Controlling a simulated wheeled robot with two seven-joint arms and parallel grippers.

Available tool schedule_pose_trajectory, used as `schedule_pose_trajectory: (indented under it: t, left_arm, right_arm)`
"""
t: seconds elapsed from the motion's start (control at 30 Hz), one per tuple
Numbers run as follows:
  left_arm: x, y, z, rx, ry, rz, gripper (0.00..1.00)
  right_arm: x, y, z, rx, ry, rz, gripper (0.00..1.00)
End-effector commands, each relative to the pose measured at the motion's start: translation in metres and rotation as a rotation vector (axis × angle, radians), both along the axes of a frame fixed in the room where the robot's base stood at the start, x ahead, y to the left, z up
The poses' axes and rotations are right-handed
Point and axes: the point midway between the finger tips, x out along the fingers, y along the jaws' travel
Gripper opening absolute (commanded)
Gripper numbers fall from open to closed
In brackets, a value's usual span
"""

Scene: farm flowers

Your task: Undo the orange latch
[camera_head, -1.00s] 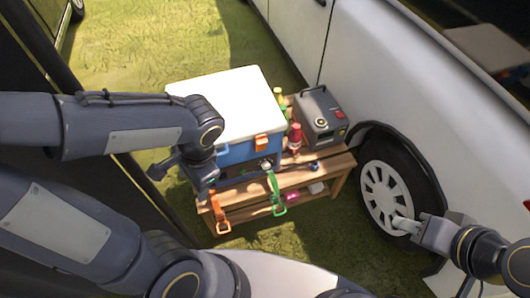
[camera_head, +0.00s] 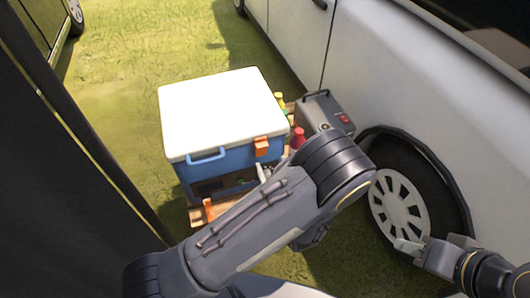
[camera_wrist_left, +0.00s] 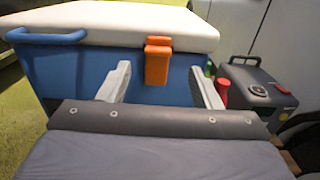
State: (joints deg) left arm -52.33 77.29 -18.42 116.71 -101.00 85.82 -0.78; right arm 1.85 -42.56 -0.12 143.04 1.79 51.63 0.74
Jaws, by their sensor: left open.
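The orange latch (camera_head: 261,146) is on the front of a blue cooler (camera_head: 232,160) with a white lid (camera_head: 222,110). In the left wrist view the latch (camera_wrist_left: 158,60) hangs from the lid's edge over the blue front, and looks closed. My left gripper (camera_wrist_left: 160,72) is open and empty, facing the cooler front, with one finger on each side of the latch. I cannot tell whether it touches. In the head view my left arm hides most of this gripper. My right gripper (camera_head: 406,246) is at lower right, by the car wheel, away from the latch.
The cooler stands on a wooden bench (camera_head: 196,216), mostly hidden by my arm. A blue handle (camera_head: 206,156) is left of the latch. A red bottle (camera_head: 298,138) and a grey box (camera_head: 322,110) stand to the right. A white car (camera_head: 420,90) bounds the right side.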

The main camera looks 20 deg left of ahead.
Motion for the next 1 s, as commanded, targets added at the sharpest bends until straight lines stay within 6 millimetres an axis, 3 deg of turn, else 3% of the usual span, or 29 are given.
schedule_pose_trajectory:
  t: [0.33, 0.73, 1.0]
  left_arm:
    - [0.044, 0.032, 0.001, -0.004, 0.000, 0.008, 0.58]
    - [0.053, 0.038, 0.001, -0.003, 0.002, 0.007, 0.58]
    - [0.053, 0.038, 0.001, -0.003, 0.001, 0.007, 0.25]
  right_arm:
    - [0.000, 0.000, 0.000, 0.000, 0.000, 0.000, 0.36]
    - [0.000, 0.000, 0.000, 0.000, 0.000, 0.000, 0.36]
    - [0.000, 0.000, 0.000, 0.000, 0.000, 0.000, 0.36]
